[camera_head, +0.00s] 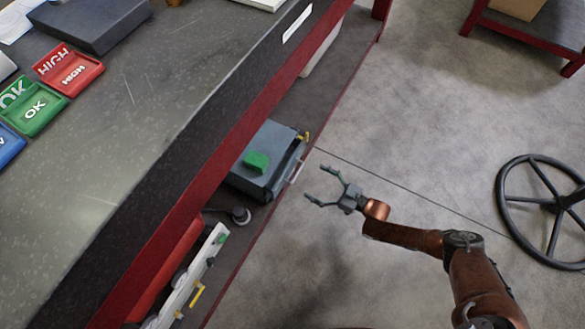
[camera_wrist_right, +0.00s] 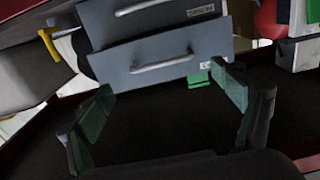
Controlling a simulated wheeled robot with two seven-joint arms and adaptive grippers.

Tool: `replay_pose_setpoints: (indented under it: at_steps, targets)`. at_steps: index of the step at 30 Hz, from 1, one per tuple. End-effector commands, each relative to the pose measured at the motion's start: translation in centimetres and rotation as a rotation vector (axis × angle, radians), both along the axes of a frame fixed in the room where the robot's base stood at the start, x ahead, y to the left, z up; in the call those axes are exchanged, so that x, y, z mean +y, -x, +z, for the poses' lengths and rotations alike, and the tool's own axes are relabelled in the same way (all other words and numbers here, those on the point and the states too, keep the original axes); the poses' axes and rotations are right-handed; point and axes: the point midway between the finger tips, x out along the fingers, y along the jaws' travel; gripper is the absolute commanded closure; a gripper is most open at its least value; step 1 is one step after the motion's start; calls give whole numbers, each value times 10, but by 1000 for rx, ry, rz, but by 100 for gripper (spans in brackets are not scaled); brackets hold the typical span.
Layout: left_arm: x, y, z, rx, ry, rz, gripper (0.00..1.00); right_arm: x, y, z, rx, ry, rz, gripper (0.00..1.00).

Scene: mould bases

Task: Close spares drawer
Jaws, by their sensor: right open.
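A grey-blue drawer unit (camera_head: 262,150) stands on the shelf under the bench, with a green block on its top. The right wrist view shows two drawer fronts with pale bar handles: one higher in the picture (camera_wrist_right: 150,22) and one lower (camera_wrist_right: 160,62). Each bears a small label that I cannot read, so I cannot tell which is the spares drawer. How far either drawer stands out is unclear. My right gripper (camera_head: 324,187) is open and empty, in front of the unit and apart from it. Its two green-padded fingers (camera_wrist_right: 165,108) also show in the wrist view. My left gripper is out of view.
The bench (camera_head: 125,110) overhangs the unit; its red rail runs above. A white panel (camera_head: 190,285) with coloured fittings and a dark round object (camera_head: 241,215) are beside the unit. Floor (camera_head: 380,110) in front is clear. A black handwheel (camera_head: 545,212) stands at right.

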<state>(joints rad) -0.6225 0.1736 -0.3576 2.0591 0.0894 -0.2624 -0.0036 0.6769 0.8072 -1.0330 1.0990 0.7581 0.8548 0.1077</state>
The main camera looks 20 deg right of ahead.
Motion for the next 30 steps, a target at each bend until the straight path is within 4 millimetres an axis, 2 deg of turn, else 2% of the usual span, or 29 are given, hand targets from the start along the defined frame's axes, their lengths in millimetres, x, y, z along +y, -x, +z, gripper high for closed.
replay_pose_setpoints:
  at_steps: [4,18,29,30]
  targets:
    - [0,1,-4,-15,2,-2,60,6,-10,0,-6,-7,3,13]
    - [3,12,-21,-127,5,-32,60,45,-59,-1,-3,-6,3,13]
    - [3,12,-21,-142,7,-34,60,48,-63,1,-4,-4,2,13]
    - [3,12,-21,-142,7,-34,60,48,-63,1,-4,-4,2,16]
